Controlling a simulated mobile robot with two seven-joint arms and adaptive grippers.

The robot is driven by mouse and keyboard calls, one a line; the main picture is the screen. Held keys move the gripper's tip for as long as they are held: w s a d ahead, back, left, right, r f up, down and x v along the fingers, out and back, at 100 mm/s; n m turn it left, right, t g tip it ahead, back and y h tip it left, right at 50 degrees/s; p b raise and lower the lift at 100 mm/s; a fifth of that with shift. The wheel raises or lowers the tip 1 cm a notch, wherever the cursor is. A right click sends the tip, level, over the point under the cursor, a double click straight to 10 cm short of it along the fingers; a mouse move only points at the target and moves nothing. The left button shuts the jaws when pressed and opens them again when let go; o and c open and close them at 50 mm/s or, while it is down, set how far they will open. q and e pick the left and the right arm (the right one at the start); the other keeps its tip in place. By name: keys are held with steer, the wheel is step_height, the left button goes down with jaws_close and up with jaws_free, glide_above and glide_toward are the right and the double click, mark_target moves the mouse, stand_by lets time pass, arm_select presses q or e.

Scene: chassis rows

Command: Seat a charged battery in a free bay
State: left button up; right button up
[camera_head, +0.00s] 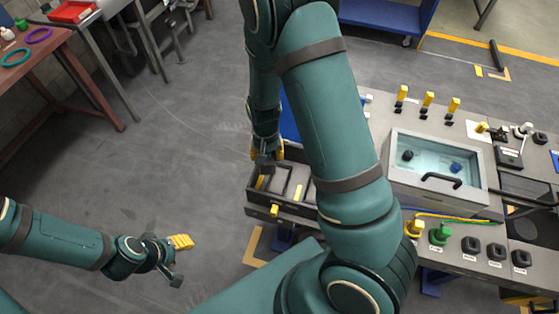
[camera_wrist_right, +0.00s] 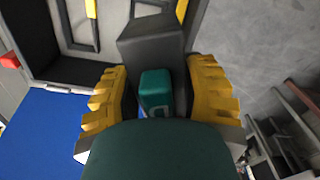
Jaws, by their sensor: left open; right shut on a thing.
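My right gripper (camera_head: 269,158) reaches down over an open dark tray (camera_head: 254,196) with grey slots at the near-left edge of the bench. In the right wrist view it is shut on a dark grey block (camera_wrist_right: 150,40), which I take to be a battery, with a teal part (camera_wrist_right: 155,90) between the yellow finger pads. The block's lower end is hidden, so I cannot tell whether it is in a bay. Yellow strips (camera_head: 299,191) show at the slots. My left gripper (camera_head: 178,262) is open and empty above the floor, away from the bench.
A clear-lidded box (camera_head: 437,172) with a black handle stands right of my right arm. Yellow-topped posts (camera_head: 428,100), a green knob (camera_head: 440,233) and black blocks (camera_head: 496,252) are on the bench. A red bin (camera_head: 72,11) is at upper left. The floor between is clear.

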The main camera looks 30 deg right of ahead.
steer(key=shift+s+d+f+m+b, duration=0.1)
steer(key=shift+d+f+m+b, duration=0.8)
steer(key=shift+f, duration=1.15)
steer(key=shift+s+d+f+m+b, duration=0.1)
steer(key=shift+d+f+m+b, duration=0.3)
steer(key=shift+f+b, duration=1.35)
steer(key=shift+s+d+f+m+b, duration=0.1)
steer(key=shift+d+f+m+b, duration=0.5)
steer(key=shift+f, duration=1.8)
steer(key=shift+a, duration=0.15)
steer(key=shift+f+b, duration=0.75)
steer(key=shift+f, duration=0.25)
steer(key=o, duration=1.3)
step_height(320, 180, up, 12)
steer(key=shift+r, duration=0.1)
